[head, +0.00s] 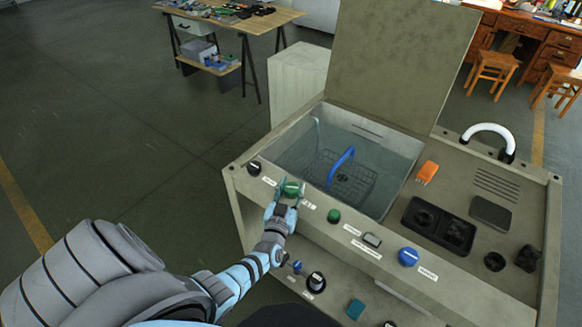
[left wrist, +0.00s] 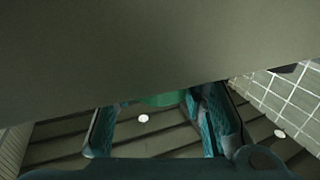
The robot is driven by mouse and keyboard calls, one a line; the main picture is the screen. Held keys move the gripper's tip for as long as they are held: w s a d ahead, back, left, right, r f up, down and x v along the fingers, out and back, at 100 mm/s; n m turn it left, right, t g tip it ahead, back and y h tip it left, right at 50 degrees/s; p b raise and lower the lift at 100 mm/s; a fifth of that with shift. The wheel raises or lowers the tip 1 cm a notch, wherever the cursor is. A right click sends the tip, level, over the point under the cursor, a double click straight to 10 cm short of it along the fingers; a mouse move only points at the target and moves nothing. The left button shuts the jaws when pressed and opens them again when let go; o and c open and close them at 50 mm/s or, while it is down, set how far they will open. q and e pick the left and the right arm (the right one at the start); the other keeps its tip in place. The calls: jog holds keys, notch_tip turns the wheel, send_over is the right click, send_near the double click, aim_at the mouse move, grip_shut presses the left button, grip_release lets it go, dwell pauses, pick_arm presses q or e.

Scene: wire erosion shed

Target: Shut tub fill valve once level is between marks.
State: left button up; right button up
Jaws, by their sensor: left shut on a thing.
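My left gripper (head: 290,192) is shut on a green knob (head: 292,187) on the machine's front ledge, just in front of the tub. In the left wrist view the green knob (left wrist: 163,98) shows between the two fingers, partly hidden by a grey surface. The tub (head: 400,160) is an open grey basin with bluish water and a dark wire basket (head: 352,182) with a blue handle. I cannot make out the level marks or where the water stands against them. The labels by the knob are too small to read. My right gripper is not in view.
A black knob (head: 254,168), a dark green button (head: 334,216) and a blue button (head: 408,256) sit along the same ledge. A raised lid (head: 400,60) stands behind the tub. An orange object (head: 427,172) and a black tray (head: 412,222) lie to its right.

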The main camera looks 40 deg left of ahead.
pick_arm(q)
jog(key=shift+r, duration=0.1)
jog(key=o, duration=1.2)
jog(key=shift+c, duration=0.2)
jog(key=v, duration=1.2)
